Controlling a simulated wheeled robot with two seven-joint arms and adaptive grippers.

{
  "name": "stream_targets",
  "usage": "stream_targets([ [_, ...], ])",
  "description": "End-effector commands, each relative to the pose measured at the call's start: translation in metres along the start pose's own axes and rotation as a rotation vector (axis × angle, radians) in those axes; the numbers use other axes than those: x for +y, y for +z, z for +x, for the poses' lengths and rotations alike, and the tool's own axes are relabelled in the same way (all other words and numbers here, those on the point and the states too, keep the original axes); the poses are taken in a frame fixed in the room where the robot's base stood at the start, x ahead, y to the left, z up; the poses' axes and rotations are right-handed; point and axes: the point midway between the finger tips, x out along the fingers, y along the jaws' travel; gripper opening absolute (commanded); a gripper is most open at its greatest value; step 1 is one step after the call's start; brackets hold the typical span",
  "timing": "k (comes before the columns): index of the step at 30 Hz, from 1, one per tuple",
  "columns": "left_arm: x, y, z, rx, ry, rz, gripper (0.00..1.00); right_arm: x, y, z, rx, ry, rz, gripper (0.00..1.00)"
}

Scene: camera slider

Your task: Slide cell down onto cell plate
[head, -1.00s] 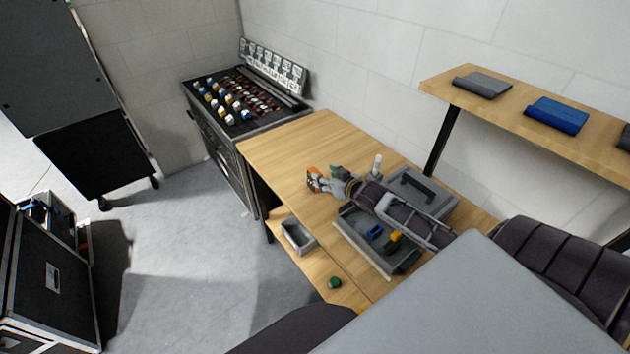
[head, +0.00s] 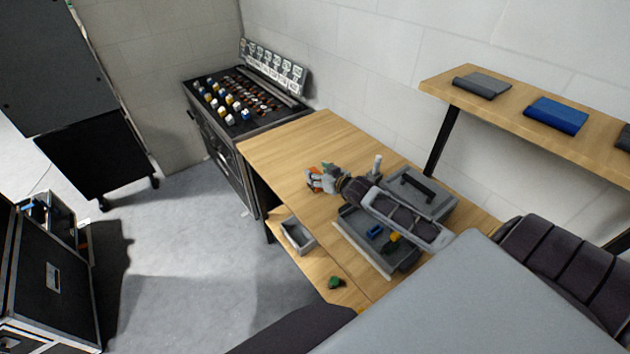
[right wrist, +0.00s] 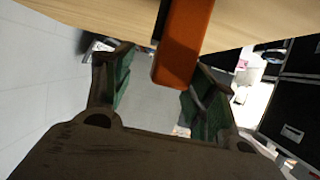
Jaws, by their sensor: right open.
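My right gripper (head: 316,182) is over the wooden table at its front left part, beside a small orange piece (head: 313,171). In the right wrist view, the gripper (right wrist: 160,97) is open, with green pads on its two fingers. An orange block (right wrist: 183,45) with a dark side reaches down from the top of that view into the space between the fingers, and a gap shows beside it. I cannot tell whether this block is the cell, and I cannot make out the cell plate. My left gripper is not in view.
A grey open tray (head: 349,243) holds blue and yellow pieces under my right arm. A grey case (head: 440,206) stands behind it. A small grey bin (head: 297,236) and a green item (head: 336,282) are on the lower shelf. The table's back left (head: 310,130) is clear.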

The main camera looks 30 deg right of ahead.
Motion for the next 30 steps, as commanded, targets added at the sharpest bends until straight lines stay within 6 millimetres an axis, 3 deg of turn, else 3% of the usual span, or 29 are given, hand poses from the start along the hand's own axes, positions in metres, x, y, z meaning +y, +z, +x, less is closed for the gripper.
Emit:
stream_targets([
  [13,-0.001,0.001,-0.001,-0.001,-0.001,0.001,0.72,-0.001,-0.002,0.005,0.002,0.0,0.0,0.57],
  [30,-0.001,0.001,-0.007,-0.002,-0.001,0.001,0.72,-0.008,-0.004,0.04,0.001,0.0,0.001,0.57],
])
